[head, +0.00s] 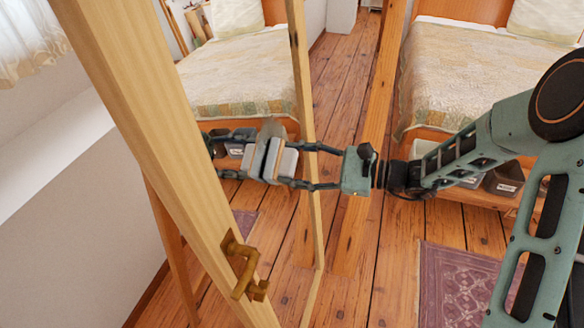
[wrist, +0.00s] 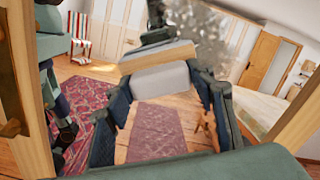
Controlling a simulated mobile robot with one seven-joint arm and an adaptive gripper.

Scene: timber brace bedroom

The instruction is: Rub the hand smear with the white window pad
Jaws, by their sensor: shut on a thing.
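My gripper (head: 290,165) is shut on the white window pad (head: 287,161), a pale block with a wood-coloured strip. In the wrist view the pad (wrist: 160,80) sits between the fingertips. It is held up close to a reflective pane (head: 225,100) in a wooden frame; I cannot tell whether it touches. A mirrored gripper and pad show just left of the real ones. The hand smear (wrist: 205,30) is a speckled grey patch on the pane, above and right of the pad in the wrist view. In the head view it is mostly hidden or seen edge-on.
The pane's wooden frame (head: 130,90) has a brass handle (head: 243,265) low on its near side. A bed (head: 490,80) stands at the right with bins beneath it. A purple rug (head: 460,285) lies on the plank floor.

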